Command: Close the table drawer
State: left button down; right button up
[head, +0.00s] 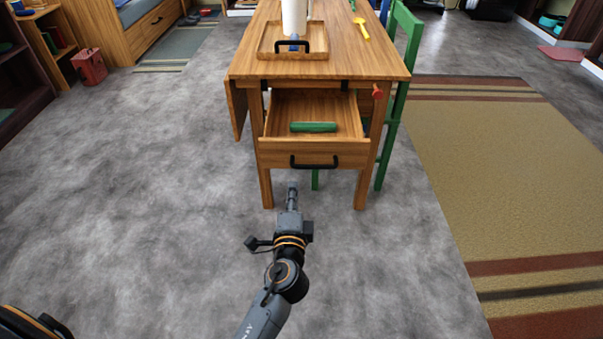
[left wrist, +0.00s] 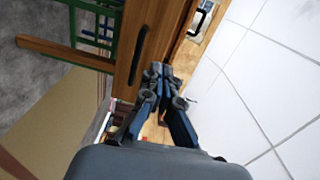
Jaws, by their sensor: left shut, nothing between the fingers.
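The wooden table (head: 340,66) has its drawer (head: 268,152) pulled open toward me, with a black bar handle (head: 315,163) on its front. A green block-like item (head: 313,127) lies inside the drawer. My left gripper (head: 292,187) is shut and empty, in front of and below the drawer front in the head view, apart from it as far as I can tell. The left wrist view shows the gripper's closed fingers (left wrist: 162,72) beside the drawer front (left wrist: 160,30) and its black handle (left wrist: 139,55). My right gripper is out of view.
On the tabletop stand a wooden tray (head: 265,46) with a white cylinder (head: 294,18) and a yellow utensil (head: 361,28). A green chair (head: 396,85) stands at the table's right side. A striped rug (head: 500,165) lies right.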

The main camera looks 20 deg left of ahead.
pick_arm(q)
jog(key=r, duration=0.1)
send_near(294, 142)
jog(key=x, duration=0.5)
jog(key=shift+w, duration=0.25)
jog(key=shift+w+a, duration=0.15)
jog(key=shift+w, duration=0.6)
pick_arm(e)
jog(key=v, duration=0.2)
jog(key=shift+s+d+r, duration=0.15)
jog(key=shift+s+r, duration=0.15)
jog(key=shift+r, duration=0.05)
pick_arm(q)
jog(key=shift+b, duration=0.3)
